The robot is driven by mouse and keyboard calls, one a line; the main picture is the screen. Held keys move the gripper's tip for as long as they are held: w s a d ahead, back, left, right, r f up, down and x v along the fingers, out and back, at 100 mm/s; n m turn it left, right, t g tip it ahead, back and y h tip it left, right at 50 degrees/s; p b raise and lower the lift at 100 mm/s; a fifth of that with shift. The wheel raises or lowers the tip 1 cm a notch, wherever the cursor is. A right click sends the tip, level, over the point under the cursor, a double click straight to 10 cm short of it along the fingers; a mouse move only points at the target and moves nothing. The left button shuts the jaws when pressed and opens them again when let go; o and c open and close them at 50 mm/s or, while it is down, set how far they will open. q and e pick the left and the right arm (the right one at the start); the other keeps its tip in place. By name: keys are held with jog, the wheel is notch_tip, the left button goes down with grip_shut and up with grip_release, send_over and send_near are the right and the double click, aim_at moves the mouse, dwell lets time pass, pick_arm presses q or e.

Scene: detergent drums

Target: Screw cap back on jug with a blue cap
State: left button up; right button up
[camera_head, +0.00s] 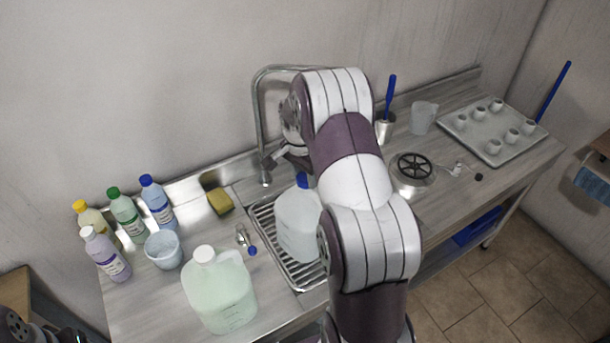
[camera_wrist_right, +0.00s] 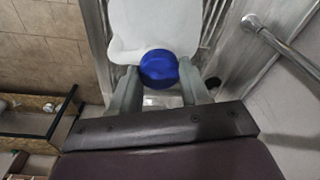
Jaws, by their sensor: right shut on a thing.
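A translucent white jug (camera_head: 297,222) stands on the ribbed drainer in the middle of the counter. A blue cap (camera_head: 303,180) is at its top, partly hidden by my right arm. My right gripper (camera_wrist_right: 159,72) is shut on the blue cap (camera_wrist_right: 158,66), one finger on each side. In the right wrist view the cap lines up with the neck of the jug (camera_wrist_right: 155,22); I cannot tell whether it is seated or how far it is threaded. My left gripper is not in view.
A greenish jug with a white cap (camera_head: 220,290) stands front left. Several bottles (camera_head: 125,212), a white tub (camera_head: 163,249) and a yellow sponge (camera_head: 220,201) are at the left. The tap (camera_head: 258,120) rises close behind my right gripper. A tray of cups (camera_head: 494,130) is at the right.

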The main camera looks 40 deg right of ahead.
jog(key=shift+f, duration=0.15)
jog(key=m+b, duration=0.1)
jog(key=m, duration=0.2)
jog(key=shift+f, duration=0.15)
jog(key=shift+m+g, duration=0.3)
jog(key=shift+m, duration=1.1)
jog(key=m, duration=0.3)
jog(key=shift+b, duration=0.35)
jog(key=m, duration=0.2)
jog(key=shift+m+g, duration=0.4)
jog(key=o, duration=0.8)
